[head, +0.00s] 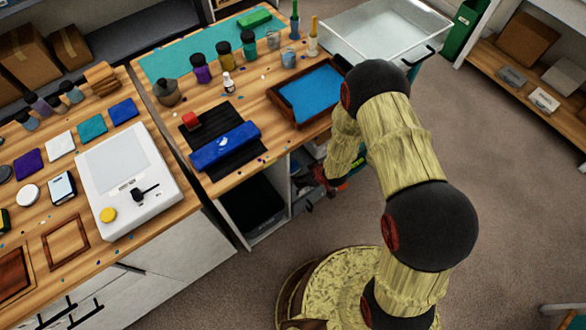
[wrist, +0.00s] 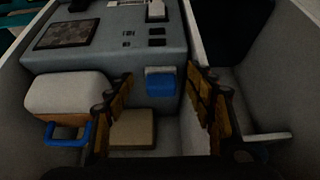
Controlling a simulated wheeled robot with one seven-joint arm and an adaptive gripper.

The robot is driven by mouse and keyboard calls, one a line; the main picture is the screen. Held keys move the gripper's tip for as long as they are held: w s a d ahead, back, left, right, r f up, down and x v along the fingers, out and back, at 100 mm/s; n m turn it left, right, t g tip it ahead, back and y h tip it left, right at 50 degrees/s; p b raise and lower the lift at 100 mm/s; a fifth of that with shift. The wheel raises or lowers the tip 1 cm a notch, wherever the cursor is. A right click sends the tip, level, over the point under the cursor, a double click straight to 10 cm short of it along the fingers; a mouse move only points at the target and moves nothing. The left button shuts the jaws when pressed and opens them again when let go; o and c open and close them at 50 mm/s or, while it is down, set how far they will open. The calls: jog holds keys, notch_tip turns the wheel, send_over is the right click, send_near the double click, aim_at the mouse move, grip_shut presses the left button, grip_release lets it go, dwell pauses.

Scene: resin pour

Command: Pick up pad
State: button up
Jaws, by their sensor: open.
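My gripper (wrist: 160,96) is open in the wrist view, its two fingers apart with nothing held between them. In the head view my gripper (head: 322,180) is low beside the open cabinet under the workbench. I cannot tell for certain which thing is the pad. A tan, flat-faced block (wrist: 132,128) lies between the fingers in the wrist view, beyond them and apart. A small block with a grey top and blue front (wrist: 161,84) is just above it in the picture. In the head view these are hidden or too small to tell.
A pale block with a blue handle (wrist: 65,97) stands left of the fingers. A grey boxy object (wrist: 105,50) is behind. Pale compartment walls (wrist: 212,52) stand close on the right. Above, the workbench holds a blue-filled wooden tray (head: 278,108), a blue roll (head: 225,146) and several bottles.

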aim_at(293, 165)
jog(key=w+a, duration=0.1)
jog(key=w, duration=0.1)
jog(key=w+a+b, duration=0.1)
jog(key=w+a, duration=0.1)
jog(key=shift+w, duration=0.15)
jog(key=b+x, duration=0.2)
jog(key=x, duration=0.3)
jog(key=shift+w+a, duration=0.15)
jog(key=shift+w, duration=0.1)
jog(key=shift+c, duration=0.3)
jog(key=c, duration=1)
jog(key=shift+r, duration=0.1)
jog(key=shift+c, duration=0.2)
